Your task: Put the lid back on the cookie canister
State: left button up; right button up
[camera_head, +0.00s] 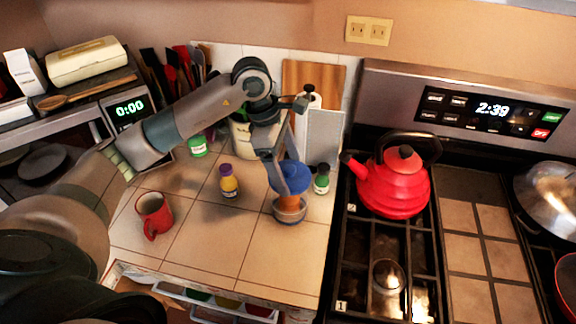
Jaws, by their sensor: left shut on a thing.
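My left gripper (281,178) reaches down from above over the tiled counter and is shut on the blue lid (298,177). The lid is right above the cookie canister (290,213), a small clear round container near the counter's right side. Orange-brown contents show between lid and canister. The fingers cover part of the lid, and I cannot tell whether the lid touches the canister. My right gripper is not in view.
A green-capped bottle (322,179) stands close right of the lid. A yellow bottle with a purple cap (229,182) and a red mug (154,213) stand to the left. A red kettle (397,183) sits on the stove. The front middle of the counter is clear.

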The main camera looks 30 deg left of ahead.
aim_at(287, 180)
pick_arm(q)
jog(key=shift+f, duration=0.2)
jog(key=shift+f+b, duration=0.6)
jog(key=shift+f, duration=1.15)
jog(key=shift+f+b, duration=0.4)
jog(key=shift+f, duration=0.05)
jog(key=shift+f+b, duration=0.8)
jog(key=shift+b, duration=0.05)
jog(key=shift+b, duration=0.75)
jog(key=shift+f+b, duration=0.2)
jog(key=shift+b, duration=0.7)
dwell(1.0)
dwell(0.4)
jog(key=o, duration=1.1)
